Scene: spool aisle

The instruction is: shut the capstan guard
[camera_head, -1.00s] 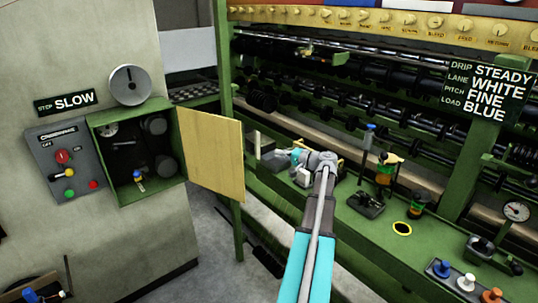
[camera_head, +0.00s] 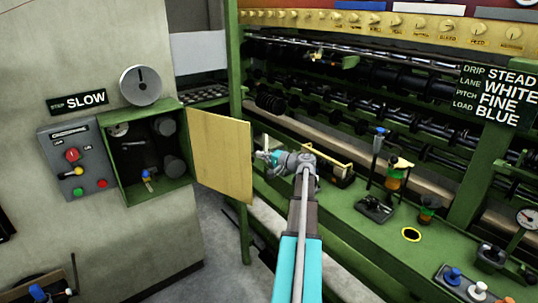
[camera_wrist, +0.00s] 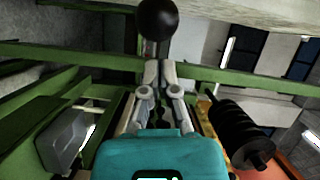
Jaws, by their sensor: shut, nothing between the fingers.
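The capstan guard looks to be the flat cream door (camera_head: 222,160) on the right side of the green open-fronted box (camera_head: 118,184). It stands swung open, and dark rollers show inside the box. My gripper (camera_head: 262,156) is shut and empty just right of the door's free edge. I cannot tell whether it touches the door. In the wrist view my shut gripper (camera_wrist: 159,70) points at a dark round ball (camera_wrist: 157,18) beyond its tips. I cannot tell what the ball belongs to.
A grey switch panel (camera_head: 85,180) sits left of the box, with a round dial (camera_head: 140,85) above. The green machine bench (camera_head: 365,232) runs along the right and carries several small fittings. Grey floor (camera_head: 219,235) shows below the door.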

